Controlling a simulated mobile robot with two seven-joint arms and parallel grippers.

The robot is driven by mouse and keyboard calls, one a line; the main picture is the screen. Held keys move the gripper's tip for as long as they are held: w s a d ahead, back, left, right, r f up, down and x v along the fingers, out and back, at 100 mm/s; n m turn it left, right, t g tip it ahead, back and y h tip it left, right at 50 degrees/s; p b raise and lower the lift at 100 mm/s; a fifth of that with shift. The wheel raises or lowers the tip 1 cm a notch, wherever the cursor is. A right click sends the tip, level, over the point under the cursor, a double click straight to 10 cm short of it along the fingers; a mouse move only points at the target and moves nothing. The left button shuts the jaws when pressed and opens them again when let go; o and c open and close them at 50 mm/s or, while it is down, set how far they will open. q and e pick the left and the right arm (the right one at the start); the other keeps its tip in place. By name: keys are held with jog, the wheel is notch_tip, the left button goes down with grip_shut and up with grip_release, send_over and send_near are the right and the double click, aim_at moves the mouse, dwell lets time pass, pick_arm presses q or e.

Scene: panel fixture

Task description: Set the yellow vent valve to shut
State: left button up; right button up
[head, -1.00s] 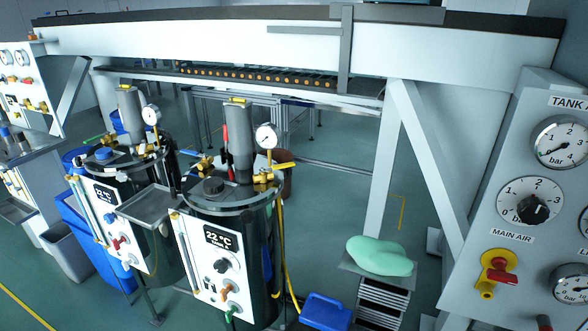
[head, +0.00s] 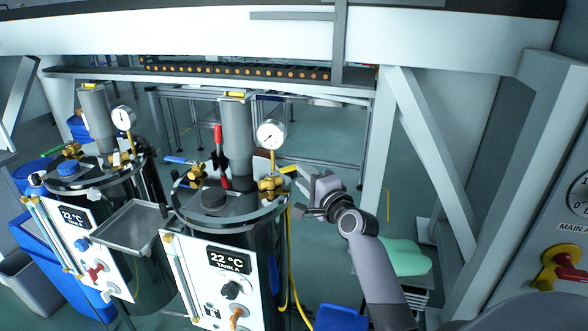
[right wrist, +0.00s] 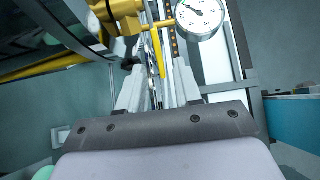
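The yellow vent valve (head: 288,170) is a lever on a brass fitting (head: 270,186) on the lid of the right-hand tank, below a round gauge. The lever sticks out to the right of the fitting. My right gripper (head: 305,188) is just right of the lever's end and partly overlaps it in the head view. In the right wrist view the gripper (right wrist: 158,88) has its two pale fingers apart. A yellow strip (right wrist: 164,65) shows in line with the gap; I cannot tell whether it is inside. My left gripper is out of view.
The tank lid (head: 215,214) also carries a grey cylinder (head: 237,140), a red-handled lever (head: 218,135) and a gauge (head: 271,134). A second, similar tank (head: 95,175) stands to the left. A white diagonal brace (head: 432,150) rises behind my right arm.

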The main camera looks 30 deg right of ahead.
aim_at(286, 170)
jog(key=shift+w+d, duration=0.2)
jog(key=shift+w, duration=2.55)
grip_shut()
